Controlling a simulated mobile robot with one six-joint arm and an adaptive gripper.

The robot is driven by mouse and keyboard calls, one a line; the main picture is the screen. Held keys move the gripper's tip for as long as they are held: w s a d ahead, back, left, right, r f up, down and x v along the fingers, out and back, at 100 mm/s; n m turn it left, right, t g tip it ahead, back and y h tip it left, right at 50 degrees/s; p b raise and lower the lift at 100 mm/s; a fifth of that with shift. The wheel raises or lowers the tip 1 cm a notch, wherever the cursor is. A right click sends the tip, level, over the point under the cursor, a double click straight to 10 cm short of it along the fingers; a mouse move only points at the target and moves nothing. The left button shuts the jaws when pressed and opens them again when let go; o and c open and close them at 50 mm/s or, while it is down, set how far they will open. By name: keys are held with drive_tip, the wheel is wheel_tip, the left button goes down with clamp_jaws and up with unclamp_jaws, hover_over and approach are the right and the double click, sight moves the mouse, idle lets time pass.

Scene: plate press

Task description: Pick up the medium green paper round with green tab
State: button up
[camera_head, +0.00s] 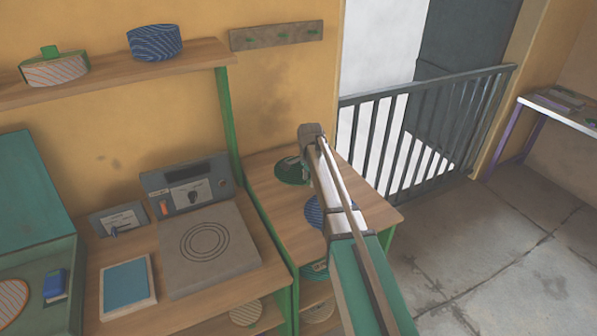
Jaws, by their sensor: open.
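A dark green round (291,177) lies on the wooden top of the side unit, near its back. My arm covers its right part, and I cannot make out a tab on it. My gripper (290,162) shows small and partly hidden behind my arm, over or beside this round; it is open, and I cannot tell whether it touches the round. A blue-striped round (315,212) lies nearer on the same top, partly behind my arm. Another green round (312,271) sits on the shelf below, partly hidden.
A press with a grey plate (210,249) and a control box (187,184) stands left of the side unit. A grey railing (425,125) stands behind right; floor at right is clear.

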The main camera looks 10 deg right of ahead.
clamp_jaws()
drive_tip(key=shift+r, duration=0.15)
drive_tip(key=shift+r+p, duration=0.9)
drive_tip(key=shift+p, duration=0.15)
drive_tip(key=s+r+p, duration=1.1)
drive_tip(key=s, duration=0.3)
drive_tip(key=shift+d, duration=0.15)
